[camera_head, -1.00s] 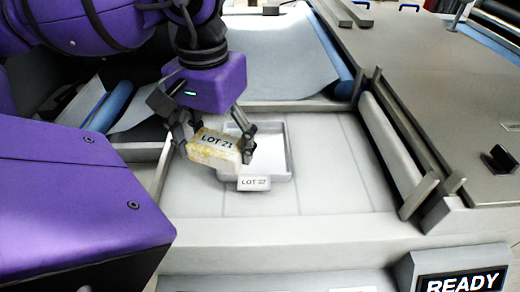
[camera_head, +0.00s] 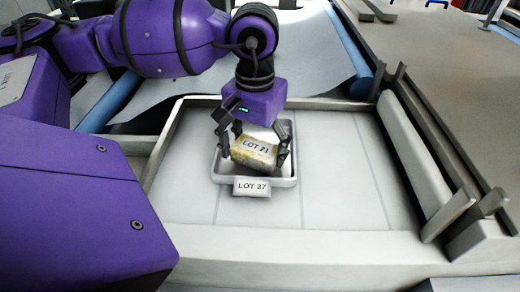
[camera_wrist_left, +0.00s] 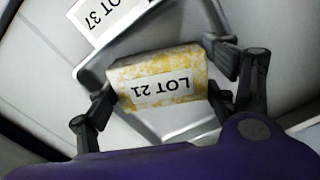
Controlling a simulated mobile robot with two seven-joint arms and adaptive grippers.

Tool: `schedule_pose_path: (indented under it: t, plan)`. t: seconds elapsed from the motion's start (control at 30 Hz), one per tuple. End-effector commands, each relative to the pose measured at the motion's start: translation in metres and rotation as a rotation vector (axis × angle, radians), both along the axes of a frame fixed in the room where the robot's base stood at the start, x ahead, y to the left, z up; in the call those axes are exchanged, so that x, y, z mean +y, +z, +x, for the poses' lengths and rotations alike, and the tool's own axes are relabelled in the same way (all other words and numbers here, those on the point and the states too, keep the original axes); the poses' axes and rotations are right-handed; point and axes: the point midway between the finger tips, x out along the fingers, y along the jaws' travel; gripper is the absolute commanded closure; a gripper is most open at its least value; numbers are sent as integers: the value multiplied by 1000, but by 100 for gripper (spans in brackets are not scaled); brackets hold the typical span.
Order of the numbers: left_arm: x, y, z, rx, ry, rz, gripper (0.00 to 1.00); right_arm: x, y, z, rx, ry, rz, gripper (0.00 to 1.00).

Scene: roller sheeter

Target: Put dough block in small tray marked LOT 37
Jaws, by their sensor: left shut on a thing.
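The dough block (camera_head: 256,151) is pale yellow with a white LOT 21 label. My left gripper (camera_head: 254,156) is shut on it, one finger at each end. The small grey tray (camera_head: 291,172) lies beneath, with a LOT 37 tag (camera_head: 252,187) on its front. The block is over the tray's interior; I cannot tell whether it touches the floor of the tray. In the left wrist view, the block (camera_wrist_left: 150,68) sits between the fingers, with the tag (camera_wrist_left: 104,16) beyond the tray rim. My right gripper is not in view.
The tray stands on a pale panelled surface (camera_head: 340,200) with a raised border. A roller (camera_head: 415,150) with metal brackets stands to the right. A pale sheet (camera_head: 320,50) and blue rollers lie behind. Free room is right of the tray.

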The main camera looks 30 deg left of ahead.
Motion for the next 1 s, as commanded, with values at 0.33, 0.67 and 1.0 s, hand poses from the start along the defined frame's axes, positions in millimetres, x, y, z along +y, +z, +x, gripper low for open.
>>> schedule_pose_path:
  t: [0.33,0.67,1.0]
  plan:
    - [0,-5,0,-5,0,1,56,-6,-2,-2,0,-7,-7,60]
    - [0,-7,0,-4,0,1,14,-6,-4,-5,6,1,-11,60]
    - [0,9,1,-9,1,0,14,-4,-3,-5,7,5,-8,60]
